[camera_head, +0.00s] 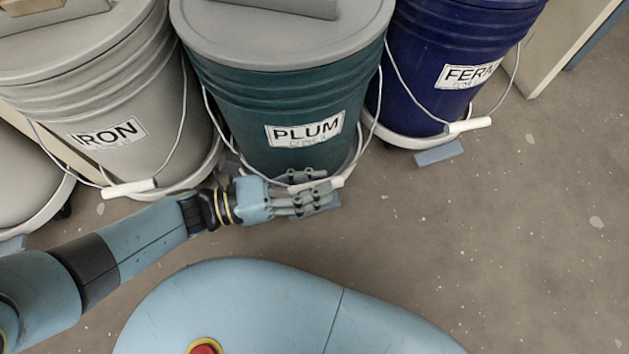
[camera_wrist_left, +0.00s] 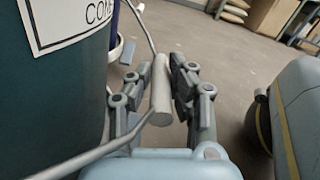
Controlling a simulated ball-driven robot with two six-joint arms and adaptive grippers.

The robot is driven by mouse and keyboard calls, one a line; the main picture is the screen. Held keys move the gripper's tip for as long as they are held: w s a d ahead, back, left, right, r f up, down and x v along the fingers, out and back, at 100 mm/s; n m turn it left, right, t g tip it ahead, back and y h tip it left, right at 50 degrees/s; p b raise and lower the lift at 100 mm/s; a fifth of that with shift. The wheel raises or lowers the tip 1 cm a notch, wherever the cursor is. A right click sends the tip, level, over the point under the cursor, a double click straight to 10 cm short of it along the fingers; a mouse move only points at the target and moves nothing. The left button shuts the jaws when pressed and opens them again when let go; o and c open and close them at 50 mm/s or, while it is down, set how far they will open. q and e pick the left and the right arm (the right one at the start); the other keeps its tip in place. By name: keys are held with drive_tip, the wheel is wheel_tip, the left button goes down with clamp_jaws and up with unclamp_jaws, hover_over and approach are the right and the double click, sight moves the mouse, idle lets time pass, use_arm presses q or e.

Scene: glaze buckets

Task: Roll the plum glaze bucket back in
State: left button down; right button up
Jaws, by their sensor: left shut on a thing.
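The plum glaze bucket (camera_head: 270,100) is dark teal with a grey lid and a white PLUM label (camera_head: 305,130). My left gripper (camera_head: 312,192) is at the bucket's front, low down. In the left wrist view my left gripper (camera_wrist_left: 162,92) has its fingers on both sides of the bail's pale grip (camera_wrist_left: 161,90), shut on it. The bucket wall (camera_wrist_left: 50,90) fills that view's left side. My right gripper is not in view.
A pale grey IRON bucket (camera_head: 95,90) stands at left and a dark blue bucket (camera_head: 430,70) at right, each on a dolly. A cream panel (camera_head: 565,45) is behind. The floor (camera_head: 510,240) at right is clear.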

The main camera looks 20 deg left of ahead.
sight(308, 123)
use_arm(q)
drive_tip(key=w+a, duration=0.2)
drive_tip(key=w, duration=0.1)
drive_tip(key=shift+w+a, duration=0.3)
drive_tip(key=shift+s+d, duration=0.1)
drive_tip(key=shift+s, duration=0.05)
drive_tip(key=c, duration=1.2)
unclamp_jaws()
drive_tip(key=r, duration=1)
drive_tip(key=shift+w+r, duration=0.35)
drive_tip(key=shift+r, duration=0.05)
drive_tip(key=s+a+f+n+y, duration=0.1)
drive_tip(key=s+f+n, duration=0.15)
drive_tip(key=f, duration=0.45)
drive_tip(key=shift+m, duration=0.35)
drive_tip(key=shift+s+f+v, duration=0.1)
drive_tip(key=shift+f+v, duration=0.15)
drive_tip(key=shift+v, duration=2)
drive_tip(key=shift+s+f+v, duration=0.1)
drive_tip(key=shift+f+v, duration=0.15)
drive_tip(key=shift+v, duration=1.95)
drive_tip(key=shift+s+f+v, duration=0.15)
drive_tip(key=shift+f+v, duration=0.05)
drive_tip(key=shift+v, duration=2.05)
